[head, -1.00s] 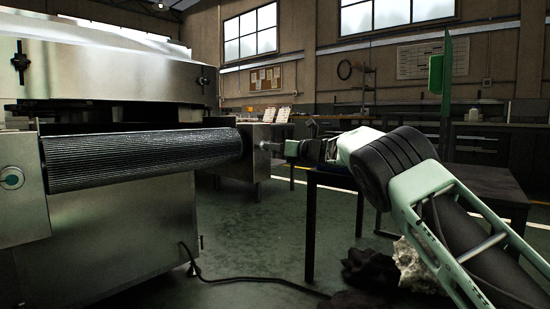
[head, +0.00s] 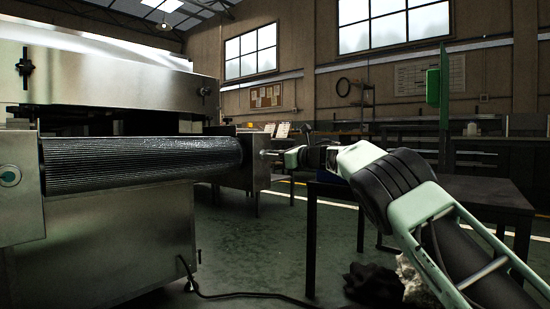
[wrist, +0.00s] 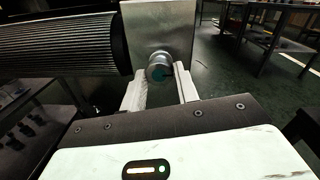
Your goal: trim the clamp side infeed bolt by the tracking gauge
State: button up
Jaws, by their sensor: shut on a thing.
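The infeed roller (head: 140,165) is a dark ribbed cylinder across the front of the steel dryer; its near part also shows in the wrist view (wrist: 60,43). At its right end is a steel bracket plate (wrist: 165,35). In the head view my gripper (head: 282,156) is small at the roller's right end, and the bolt is hard to make out. I cannot see a tracking gauge clearly.
A dark table (head: 450,190) stands right of the roller, under my arm. Dark and pale crumpled cloth (head: 375,282) lies on the floor below. A black cable (head: 240,296) crosses the green floor. Another round fitting (head: 10,175) is on the roller's left bracket.

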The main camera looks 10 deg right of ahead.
jog(key=shift+f, duration=0.15)
jog(key=o, duration=1)
jog(key=shift+c, duration=0.2)
jog(key=shift+s+d, duration=0.1)
jog(key=p+v, duration=0.4)
jog(key=v, duration=1.3)
jog(key=shift+s, duration=0.15)
